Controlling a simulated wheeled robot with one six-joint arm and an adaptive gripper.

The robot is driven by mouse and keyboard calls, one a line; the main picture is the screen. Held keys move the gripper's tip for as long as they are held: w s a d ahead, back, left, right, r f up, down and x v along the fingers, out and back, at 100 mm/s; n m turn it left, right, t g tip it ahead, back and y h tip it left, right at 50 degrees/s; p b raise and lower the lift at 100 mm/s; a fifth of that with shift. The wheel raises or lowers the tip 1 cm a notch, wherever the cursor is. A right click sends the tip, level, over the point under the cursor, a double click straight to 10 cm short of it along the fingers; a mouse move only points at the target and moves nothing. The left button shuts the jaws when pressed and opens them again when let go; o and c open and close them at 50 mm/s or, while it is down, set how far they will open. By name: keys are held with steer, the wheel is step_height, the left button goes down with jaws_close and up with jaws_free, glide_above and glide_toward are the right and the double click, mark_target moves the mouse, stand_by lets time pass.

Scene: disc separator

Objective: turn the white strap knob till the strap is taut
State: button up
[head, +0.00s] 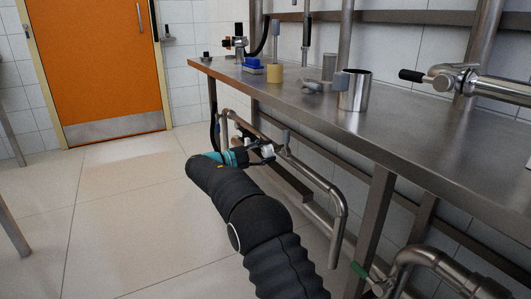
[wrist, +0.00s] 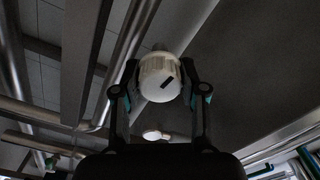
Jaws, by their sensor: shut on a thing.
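In the head view my gripper (head: 266,152) reaches to the pipework under the steel bench, where the knob shows only as a small pale spot. The strap itself cannot be made out in either view.
The steel bench (head: 400,135) runs above my gripper, with a metal cup (head: 354,92), a yellow cylinder (head: 275,73) and a blue item (head: 252,65) on top. A bent steel pipe (head: 318,182) lies right of my gripper. Floor (head: 120,215) to the left is clear.

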stand_by(0.3)
steer(key=o, duration=1.2)
steer(key=shift+c, duration=0.2)
steer(key=v, duration=1.2)
